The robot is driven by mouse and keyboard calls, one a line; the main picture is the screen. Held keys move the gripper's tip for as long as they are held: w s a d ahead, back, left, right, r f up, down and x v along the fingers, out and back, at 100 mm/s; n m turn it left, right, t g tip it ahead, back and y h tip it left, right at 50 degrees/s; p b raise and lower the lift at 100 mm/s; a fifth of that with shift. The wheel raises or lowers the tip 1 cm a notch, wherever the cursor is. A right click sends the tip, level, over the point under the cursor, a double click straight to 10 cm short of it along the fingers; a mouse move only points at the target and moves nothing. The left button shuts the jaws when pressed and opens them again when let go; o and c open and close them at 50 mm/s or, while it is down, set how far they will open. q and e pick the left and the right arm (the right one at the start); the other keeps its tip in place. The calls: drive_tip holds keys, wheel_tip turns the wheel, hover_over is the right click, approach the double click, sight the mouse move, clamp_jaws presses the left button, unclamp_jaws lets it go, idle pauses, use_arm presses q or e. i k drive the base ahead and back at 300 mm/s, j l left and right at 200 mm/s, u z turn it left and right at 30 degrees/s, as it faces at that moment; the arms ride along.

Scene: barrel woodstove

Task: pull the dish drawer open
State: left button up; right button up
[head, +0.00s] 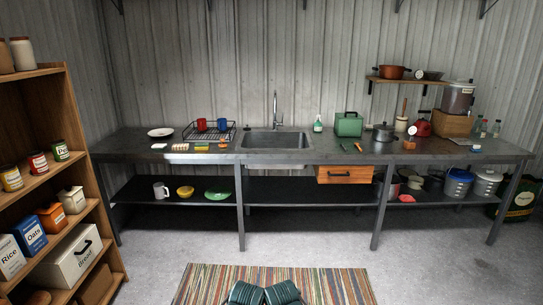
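A wooden drawer (345,174) with a dark bar handle hangs under the counter (345,152), right of the sink. Its front is upright and faces me. It looks shut, though a small gap cannot be ruled out from here. Neither of my grippers can be made out in the head view, so nothing is seen touching the drawer.
A striped rug (210,285) lies on the floor before the counter, with free floor around it. A wooden shelf unit (85,140) with cans and boxes stands at left. A sink (275,140) and a dish rack (208,131) are on the counter. Pots (457,182) fill the lower shelf at right.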

sight(327, 174)
drive_tip(key=i+z, duration=0.1)
drive_tip(key=i, duration=0.5)
drive_tip(key=i+j+z, duration=0.15)
drive_tip(key=i, duration=0.45)
drive_tip(key=i+j+z, duration=0.1)
drive_tip(key=i, duration=0.45)
drive_tip(key=i+l+z, duration=0.15)
drive_tip(key=i+z, duration=0.75)
drive_tip(key=i, duration=0.15)
drive_tip(key=i+j+z, duration=0.25)
drive_tip(key=i+z, duration=0.25)
